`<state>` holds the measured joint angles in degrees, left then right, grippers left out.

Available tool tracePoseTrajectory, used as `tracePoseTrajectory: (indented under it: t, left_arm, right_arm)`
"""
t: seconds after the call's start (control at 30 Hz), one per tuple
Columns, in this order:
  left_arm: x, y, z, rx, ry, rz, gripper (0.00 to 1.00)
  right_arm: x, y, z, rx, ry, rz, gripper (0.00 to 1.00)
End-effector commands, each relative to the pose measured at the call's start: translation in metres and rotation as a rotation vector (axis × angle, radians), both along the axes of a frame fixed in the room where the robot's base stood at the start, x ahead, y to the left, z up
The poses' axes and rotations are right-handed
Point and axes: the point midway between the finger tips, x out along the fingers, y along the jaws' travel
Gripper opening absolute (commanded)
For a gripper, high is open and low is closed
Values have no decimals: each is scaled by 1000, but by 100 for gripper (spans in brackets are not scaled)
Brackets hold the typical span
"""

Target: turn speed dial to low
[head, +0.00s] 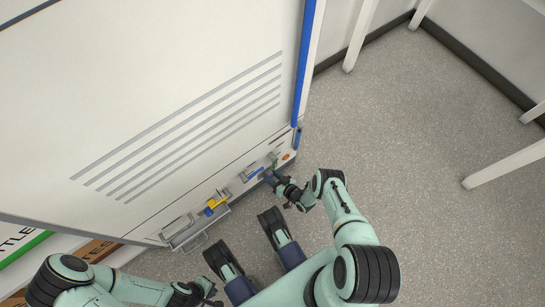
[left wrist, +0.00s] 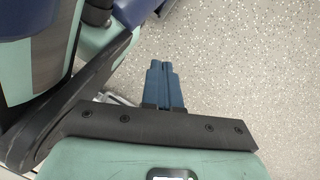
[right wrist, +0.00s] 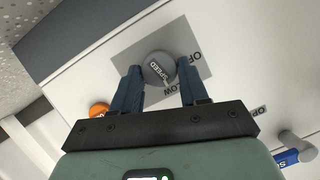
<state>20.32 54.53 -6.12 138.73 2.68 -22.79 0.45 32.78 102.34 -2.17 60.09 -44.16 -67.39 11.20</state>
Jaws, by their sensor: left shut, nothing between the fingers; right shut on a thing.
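The speed dial (right wrist: 158,68) is a round grey knob marked SPEED, on a grey plate (right wrist: 142,50) on the white cabinet front in the right wrist view. My right gripper (right wrist: 158,82) has its two blue fingers on either side of the dial, shut on it. Part of a LOW label shows below the dial, and OFF lettering is partly covered by a finger. In the head view my right gripper (head: 270,179) is at the cabinet's lower right front and hides the dial. My left gripper (left wrist: 164,84) is shut and empty above the floor, away from the cabinet front.
An orange button (right wrist: 98,110) sits beside the plate, and a blue-handled valve (right wrist: 293,156) is on the other side. In the head view, a yellow handle (head: 216,203) and a metal bracket (head: 190,235) project from the front further left. Grey floor (head: 430,110) is open at right.

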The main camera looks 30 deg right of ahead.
Motion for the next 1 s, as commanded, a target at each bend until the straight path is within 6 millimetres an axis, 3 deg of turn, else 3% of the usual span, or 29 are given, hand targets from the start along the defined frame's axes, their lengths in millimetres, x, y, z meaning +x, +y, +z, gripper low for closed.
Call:
tracePoseTrajectory:
  t: [0.3, 0.33, 0.4, 0.77, 1.0]
  left_arm:
    - [0, 0, 0, 0, 0, 0, 0]
    - [0, 0, 0, 0, 0, 0, 0]
    - [0, 0, 0, 0, 0, 0, 0]
    - [3, 0, 2, 1, -12, -1, 0]
    - [38, -4, 22, 8, -126, -14, 0]
  right_arm:
    - [1, -1, 1, -1, -2, -3, 13]
    - [1, -1, 1, -1, -2, -3, 54]
    - [1, -1, 1, 0, -3, -2, 69]
    - [-5, -1, 2, 0, 1, -1, 69]
    - [-43, -10, 19, 1, 3, -2, 69]
